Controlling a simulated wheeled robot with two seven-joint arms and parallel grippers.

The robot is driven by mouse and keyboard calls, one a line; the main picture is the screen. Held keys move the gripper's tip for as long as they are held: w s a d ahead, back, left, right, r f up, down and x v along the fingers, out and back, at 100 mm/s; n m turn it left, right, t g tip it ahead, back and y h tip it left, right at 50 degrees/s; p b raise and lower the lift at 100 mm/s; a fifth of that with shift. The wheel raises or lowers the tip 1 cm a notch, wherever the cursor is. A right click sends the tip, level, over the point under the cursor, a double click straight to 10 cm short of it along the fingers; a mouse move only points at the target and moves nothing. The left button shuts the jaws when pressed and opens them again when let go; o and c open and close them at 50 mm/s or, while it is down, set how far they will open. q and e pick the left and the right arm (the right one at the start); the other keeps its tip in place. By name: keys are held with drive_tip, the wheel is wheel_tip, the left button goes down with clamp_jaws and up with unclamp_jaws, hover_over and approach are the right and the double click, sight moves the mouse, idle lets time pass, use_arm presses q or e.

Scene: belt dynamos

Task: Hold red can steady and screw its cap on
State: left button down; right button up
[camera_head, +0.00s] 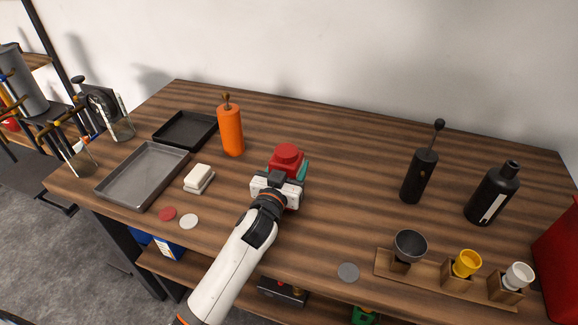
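A red can (287,157) stands near the middle of the table, with its top showing and its lower part hidden behind my gripper. My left gripper (279,180) is right in front of it, at the end of the arm coming from the lower left. Its fingers are hidden, so I cannot tell whether it is open or holds the can. A flat red disc (167,213), possibly a cap, lies at the front left of the table. My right gripper is not in view.
A teal thing (303,169) is partly hidden beside the can. An orange bottle (231,130), white blocks (199,178) and a grey tray (143,176) are left. Dark bottles (419,175) and a wooden cup rack (435,279) are right. A white disc (188,221) and grey disc (348,272) lie in front.

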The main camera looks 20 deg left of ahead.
use_arm(q)
drive_tip(key=shift+c, duration=2)
unclamp_jaws()
drive_tip(key=shift+f, duration=0.1)
drive_tip(key=s+b, duration=0.1)
drive_tip(key=s, duration=1.1)
drive_tip(key=shift+a+r+b, duration=0.2)
drive_tip(key=shift+b, duration=0.15)
drive_tip(key=shift+s+f, duration=0.1)
